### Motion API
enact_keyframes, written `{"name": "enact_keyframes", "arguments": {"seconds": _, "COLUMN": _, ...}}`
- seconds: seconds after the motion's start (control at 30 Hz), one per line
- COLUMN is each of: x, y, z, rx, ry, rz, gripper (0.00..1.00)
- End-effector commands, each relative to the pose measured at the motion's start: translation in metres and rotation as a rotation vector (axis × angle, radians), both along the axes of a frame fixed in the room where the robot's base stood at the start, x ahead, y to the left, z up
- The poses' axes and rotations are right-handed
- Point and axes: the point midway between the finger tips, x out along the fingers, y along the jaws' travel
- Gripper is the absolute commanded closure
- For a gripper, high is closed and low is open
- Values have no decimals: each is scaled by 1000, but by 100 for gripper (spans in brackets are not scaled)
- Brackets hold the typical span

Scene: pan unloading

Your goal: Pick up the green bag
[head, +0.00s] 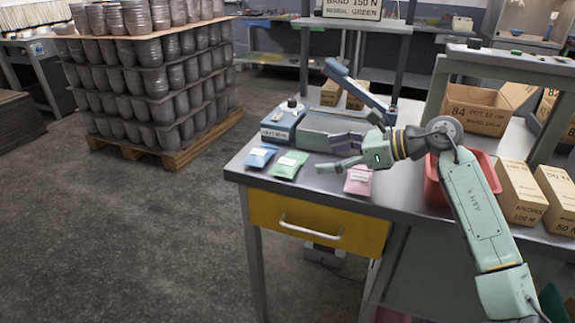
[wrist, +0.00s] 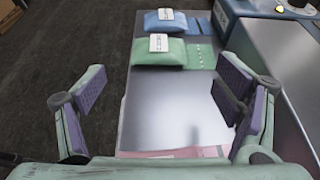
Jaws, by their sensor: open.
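The green bag (head: 289,164) lies flat near the left end of the metal table, with a white label on it. In the wrist view the green bag (wrist: 146,60) is at upper centre, ahead of the fingers. My gripper (head: 331,153) is open and empty, above the table to the right of the green bag. In the wrist view the spread, purple-padded fingers of my gripper (wrist: 157,97) have bare metal tabletop between them.
A blue bag (head: 260,157) lies just left of the green one, and a pink bag (head: 358,182) below my gripper. A red bin (head: 433,186) and cartons (head: 520,192) are at right. The table's front edge is close.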

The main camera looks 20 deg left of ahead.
Motion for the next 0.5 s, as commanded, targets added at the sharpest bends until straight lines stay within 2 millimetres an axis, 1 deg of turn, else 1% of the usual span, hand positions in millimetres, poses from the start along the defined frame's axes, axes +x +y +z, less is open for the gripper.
{"name": "enact_keyframes", "arguments": {"seconds": 0.1, "x": 0, "y": 19, "z": -5, "rx": 0, "ry": 2, "rz": 5, "gripper": 16}}
{"name": "enact_keyframes", "arguments": {"seconds": 0.2, "x": 1, "y": 34, "z": -11, "rx": 0, "ry": 2, "rz": 5, "gripper": 16}}
{"name": "enact_keyframes", "arguments": {"seconds": 0.3, "x": 1, "y": 43, "z": -15, "rx": 2, "ry": 1, "rz": 4, "gripper": 16}}
{"name": "enact_keyframes", "arguments": {"seconds": 0.5, "x": 2, "y": 53, "z": -19, "rx": 2, "ry": 3, "rz": 3, "gripper": 16}}
